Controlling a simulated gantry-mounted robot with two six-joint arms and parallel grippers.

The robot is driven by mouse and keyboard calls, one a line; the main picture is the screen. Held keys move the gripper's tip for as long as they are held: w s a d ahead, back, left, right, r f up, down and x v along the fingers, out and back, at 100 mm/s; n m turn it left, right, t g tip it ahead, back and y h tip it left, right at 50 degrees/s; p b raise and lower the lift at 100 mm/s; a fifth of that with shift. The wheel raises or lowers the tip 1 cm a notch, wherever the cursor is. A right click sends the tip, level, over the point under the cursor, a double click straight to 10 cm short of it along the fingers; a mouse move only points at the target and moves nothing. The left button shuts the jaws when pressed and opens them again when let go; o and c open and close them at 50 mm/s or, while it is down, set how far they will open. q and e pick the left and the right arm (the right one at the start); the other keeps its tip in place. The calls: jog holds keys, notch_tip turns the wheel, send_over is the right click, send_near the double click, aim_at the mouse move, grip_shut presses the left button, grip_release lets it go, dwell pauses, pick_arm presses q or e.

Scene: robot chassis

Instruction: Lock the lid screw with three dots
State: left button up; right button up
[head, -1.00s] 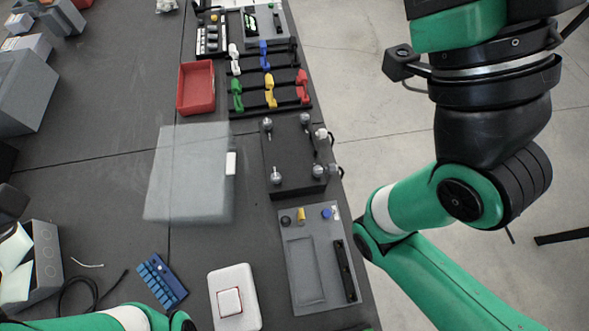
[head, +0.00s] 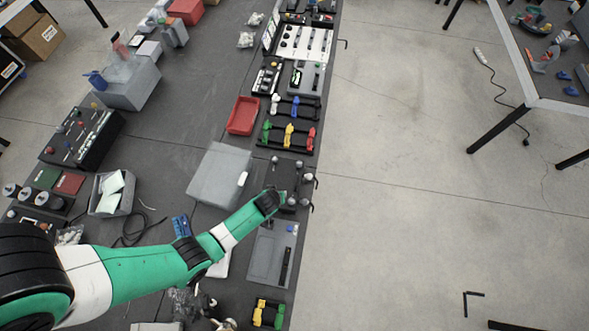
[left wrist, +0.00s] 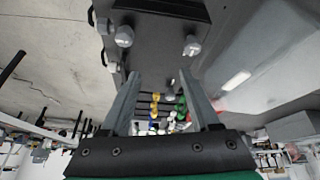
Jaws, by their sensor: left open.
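The dark box with silver screw knobs on its lid (head: 288,172) stands at the right edge of the table in the head view. My left gripper (left wrist: 161,74) is open and empty, with its two fingers apart near the box. In the head view my left arm covers part of the box's near side. The left wrist view shows two screw knobs (left wrist: 124,36) (left wrist: 192,45) on the box (left wrist: 155,45), beyond the fingertips and apart from them. I cannot make out any dots marking the screws. My right gripper is not in view.
A translucent grey case (head: 218,178) lies left of the box. A rack of coloured clips (head: 288,135) and a red tray (head: 243,115) stand behind it. A grey panel (head: 268,255) lies in front. Open floor is to the right.

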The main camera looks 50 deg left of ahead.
pick_arm(q)
jog(key=s+r+g+p, duration=0.1)
jog(key=s+r+p, duration=0.3)
jog(key=s+p, duration=0.15)
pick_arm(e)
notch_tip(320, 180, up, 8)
pick_arm(q)
jog(key=b+x, duration=1)
jog(key=shift+w+a+f, duration=0.1)
jog(key=shift+a+f, duration=0.05)
jog(key=shift+w+a+f+b, duration=0.15)
jog(key=shift+a+f+b, duration=0.15)
jog(key=shift+f, duration=0.2)
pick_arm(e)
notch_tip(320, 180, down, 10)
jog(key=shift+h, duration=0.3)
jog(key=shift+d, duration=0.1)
pick_arm(q)
grip_shut()
